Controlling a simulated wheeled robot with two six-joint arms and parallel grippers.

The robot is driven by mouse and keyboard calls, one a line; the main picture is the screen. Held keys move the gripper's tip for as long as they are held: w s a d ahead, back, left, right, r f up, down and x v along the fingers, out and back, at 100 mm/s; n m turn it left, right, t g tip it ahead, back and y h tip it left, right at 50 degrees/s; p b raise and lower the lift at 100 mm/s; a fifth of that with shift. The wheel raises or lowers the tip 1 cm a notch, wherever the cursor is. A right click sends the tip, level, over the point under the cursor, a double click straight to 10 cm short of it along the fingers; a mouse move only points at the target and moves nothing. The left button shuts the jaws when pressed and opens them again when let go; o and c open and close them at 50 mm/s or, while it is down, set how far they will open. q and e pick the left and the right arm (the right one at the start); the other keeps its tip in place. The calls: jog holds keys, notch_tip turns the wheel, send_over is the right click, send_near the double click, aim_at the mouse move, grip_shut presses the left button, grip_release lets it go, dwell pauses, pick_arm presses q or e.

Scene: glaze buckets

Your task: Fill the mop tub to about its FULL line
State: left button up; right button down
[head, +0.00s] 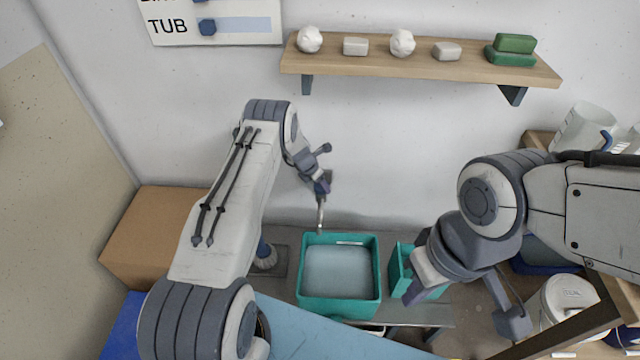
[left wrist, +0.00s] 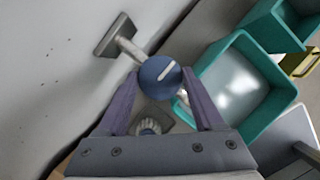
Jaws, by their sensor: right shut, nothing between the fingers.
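The teal mop tub (head: 303,292) stands under the tap (head: 320,215) with pale water in it. The water's surface lies below the rim; I cannot make out a FULL line. The tub also shows in the left wrist view (left wrist: 205,131). My left gripper (head: 322,184) is at the tap. In the left wrist view its fingers (left wrist: 161,76) lie on both sides of the round blue tap knob (left wrist: 158,78); whether they press on it is unclear. No falling stream can be made out. My right gripper (head: 419,290) is shut and empty, over the smaller teal compartment at right.
A white lidded bucket (head: 565,305) stands at right. A wooden shelf (head: 420,70) with several small items hangs on the wall.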

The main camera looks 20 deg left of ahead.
pick_arm(q)
jog(key=m+b, duration=0.1)
jog(key=b, duration=0.1)
jog(key=m+h+b, duration=0.1)
jog(key=m+b, duration=0.2)
jog(key=b, duration=0.1)
jog(key=shift+w+a+f+g+b, duration=0.15)
jog(key=shift+f+g+b, duration=0.15)
jog(key=shift+g+b, duration=0.1)
jog(key=shift+r+m+g+b, duration=0.3)
jog(key=shift+m+b, duration=0.2)
jog(key=shift+m, duration=0.3)
jog(key=shift+h, duration=0.3)
jog(key=o, duration=1.4)
jog(key=v, duration=1)
jog(key=shift+a+r, duration=0.1)
jog(key=shift+r, duration=0.15)
